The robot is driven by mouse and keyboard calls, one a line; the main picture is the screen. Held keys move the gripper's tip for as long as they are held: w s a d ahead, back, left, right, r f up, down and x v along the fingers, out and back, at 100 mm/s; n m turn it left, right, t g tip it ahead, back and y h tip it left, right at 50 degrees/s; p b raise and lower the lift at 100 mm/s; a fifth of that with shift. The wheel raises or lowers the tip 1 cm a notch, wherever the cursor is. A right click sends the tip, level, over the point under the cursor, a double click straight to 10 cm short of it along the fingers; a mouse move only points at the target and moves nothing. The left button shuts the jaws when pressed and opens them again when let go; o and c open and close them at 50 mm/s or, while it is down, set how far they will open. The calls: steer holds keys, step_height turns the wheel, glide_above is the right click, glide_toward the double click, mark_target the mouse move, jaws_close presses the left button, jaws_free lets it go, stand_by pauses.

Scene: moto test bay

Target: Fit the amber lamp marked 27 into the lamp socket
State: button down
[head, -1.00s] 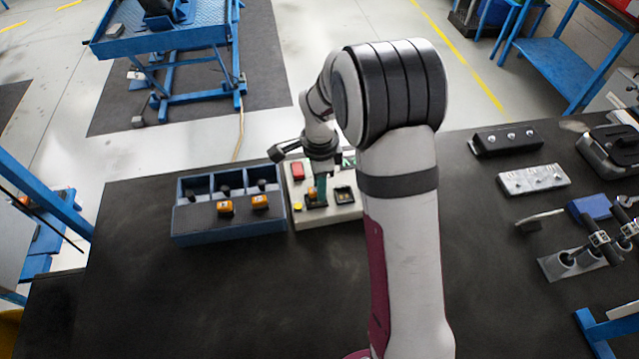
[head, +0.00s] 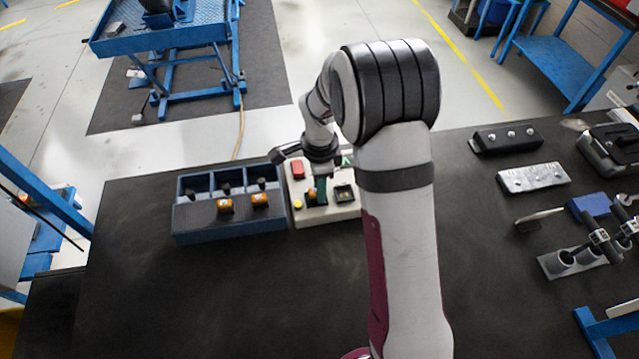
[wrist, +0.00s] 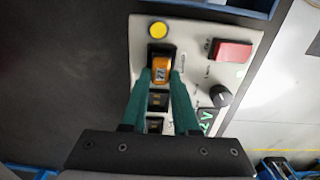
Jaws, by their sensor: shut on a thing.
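My gripper (wrist: 162,76) has its teal fingers shut on an amber lamp (wrist: 160,73). A two-digit mark shows on the lamp's face, too small to read surely. The held lamp also shows in the head view (head: 311,195), low over the pale test panel (head: 331,213). In the wrist view it lies over a black recess (wrist: 160,50) next to the yellow button (wrist: 158,30). I cannot tell how deep it sits there. A black square fitting (head: 344,193) is right of my gripper in the head view.
A blue bin (head: 228,232) left of the panel holds two other amber lamps (head: 225,206) (head: 260,199). The panel carries a red block (wrist: 234,50) and a black knob (wrist: 219,95) beside my fingers. The bench's front left is clear.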

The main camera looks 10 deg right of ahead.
stand_by(0.4)
steer(key=c, duration=0.6)
jaws_free()
steer(key=shift+r, duration=3.5)
steer(key=s+r+n, duration=0.2)
steer(key=s+n, duration=0.2)
steer(key=s, duration=0.5)
steer(key=s+a+r+n+y, duration=0.1)
steer(key=s+r+n, duration=0.2)
steer(key=s, duration=0.6)
steer(key=s+a+r+n, duration=0.1)
steer(key=s+r+n, duration=0.2)
steer(key=s, duration=0.7)
steer(key=shift+n+y, duration=0.4)
steer(key=shift+n, duration=0.7)
